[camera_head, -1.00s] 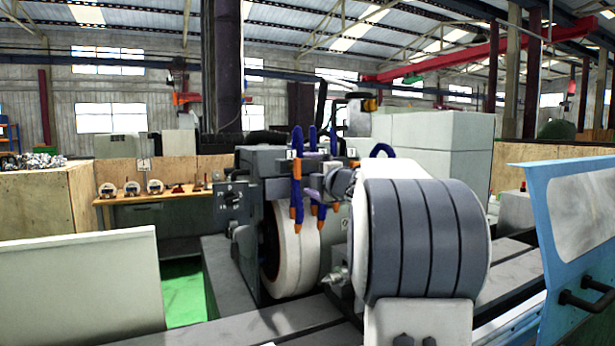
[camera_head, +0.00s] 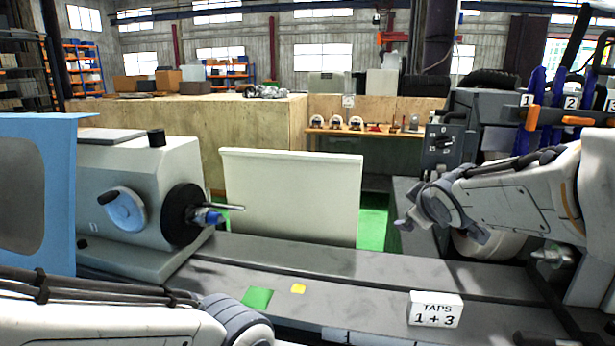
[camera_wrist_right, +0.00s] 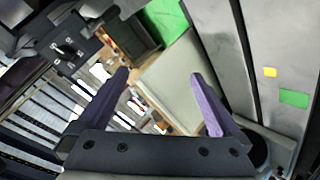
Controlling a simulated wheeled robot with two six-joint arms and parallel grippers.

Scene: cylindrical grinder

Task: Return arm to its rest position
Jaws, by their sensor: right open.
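My right arm (camera_head: 520,195) comes in from the right in the head view, raised above the grinder's grey bed (camera_head: 320,260). Its wrist end points left, in front of the control box, and its fingers cannot be made out clearly there. In the right wrist view my right gripper (camera_wrist_right: 160,75) has its two purple fingers spread wide with nothing between them. My left arm (camera_head: 110,325) lies along the lower left of the head view, near the front of the bed. Its gripper is not in view.
A white block labelled "TAPS 1 + 3" (camera_head: 436,309) stands on the bed, with green (camera_head: 257,298) and yellow (camera_head: 298,288) patches to its left. The grinder's grey head (camera_head: 140,200) is at left, a pale panel (camera_head: 290,195) behind the bed. Numbered blue hoses (camera_head: 535,95) hang at upper right.

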